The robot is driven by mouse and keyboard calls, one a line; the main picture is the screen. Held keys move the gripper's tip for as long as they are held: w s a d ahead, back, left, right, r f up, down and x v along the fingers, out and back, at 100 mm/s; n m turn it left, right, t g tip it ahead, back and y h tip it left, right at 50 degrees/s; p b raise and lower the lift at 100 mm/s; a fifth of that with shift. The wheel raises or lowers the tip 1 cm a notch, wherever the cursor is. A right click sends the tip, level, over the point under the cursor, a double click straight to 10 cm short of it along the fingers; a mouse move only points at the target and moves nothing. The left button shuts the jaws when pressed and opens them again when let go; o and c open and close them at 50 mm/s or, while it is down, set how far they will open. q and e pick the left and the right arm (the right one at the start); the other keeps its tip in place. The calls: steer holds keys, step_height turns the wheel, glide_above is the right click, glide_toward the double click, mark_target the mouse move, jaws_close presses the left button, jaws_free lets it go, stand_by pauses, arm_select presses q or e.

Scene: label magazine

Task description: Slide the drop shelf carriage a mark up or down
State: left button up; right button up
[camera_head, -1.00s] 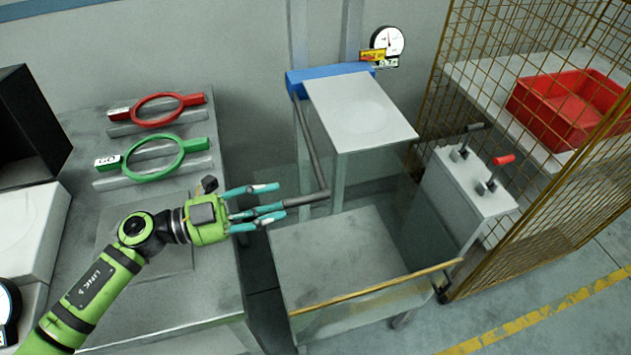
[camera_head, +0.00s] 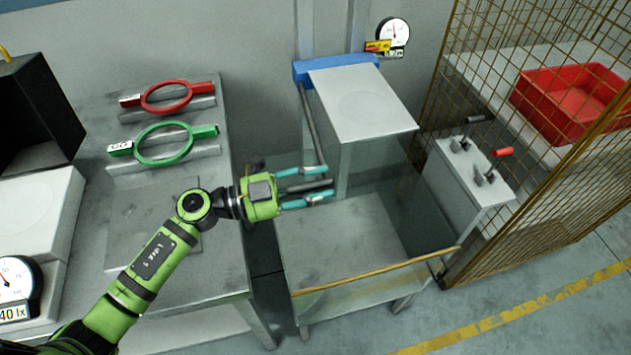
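The drop shelf carriage is a blue block (camera_head: 338,70) at the back wall with a pale flat shelf (camera_head: 365,104) reaching forward. A dark grey rod (camera_head: 313,128) slopes down from its left side to a dark handle grip (camera_head: 322,184). My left gripper (camera_head: 325,184) has come in from the left, with one teal finger above the grip and one below it in the picture. The fingers look spread, with narrow gaps beside the grip; contact does not show. My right gripper is not in view.
A low cart (camera_head: 345,240) with a yellow front bar stands below the shelf. A grey lever box (camera_head: 465,175) and a mesh cage (camera_head: 540,215) are on the right. Red (camera_head: 168,97) and green (camera_head: 163,144) rings lie on the left table. A round gauge (camera_head: 393,33) hangs behind.

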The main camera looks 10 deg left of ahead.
arm_select(q)
jaws_close()
step_height(320, 180, down, 5)
steer(key=b, duration=0.3)
steer(key=shift+s, duration=0.1)
steer(key=shift+o, duration=1.6)
jaws_free()
steer(key=shift+d, duration=0.1)
steer(key=v, duration=1.2)
